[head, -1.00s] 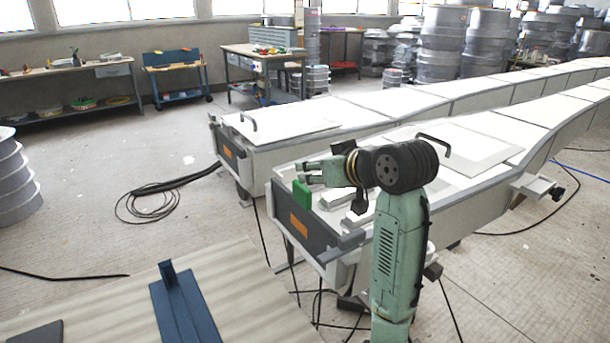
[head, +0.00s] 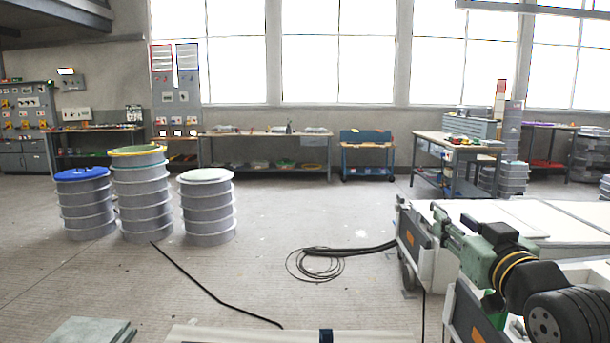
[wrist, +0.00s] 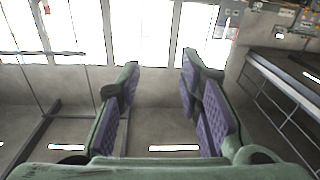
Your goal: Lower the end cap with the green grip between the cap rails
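The near mould's dark end (head: 462,318) with an orange label shows at the lower right of the head view, cut off by the frame edge. A bright green piece, apparently the green grip (head: 490,302), shows at its top, partly behind my arm. The end cap's body and the cap rails cannot be made out. My gripper (head: 438,212) reaches away from the camera above the mould end. In the wrist view, my gripper (wrist: 158,85) is open, its purple-padded fingers apart with nothing between them.
A second mould (head: 409,237) with an orange label stands just beyond. Black cable (head: 320,265) lies coiled on the floor to its left. Ringed drums (head: 145,200) stand at the left. A mat (head: 270,335) and the top of a blue piece (head: 326,336) show at the bottom.

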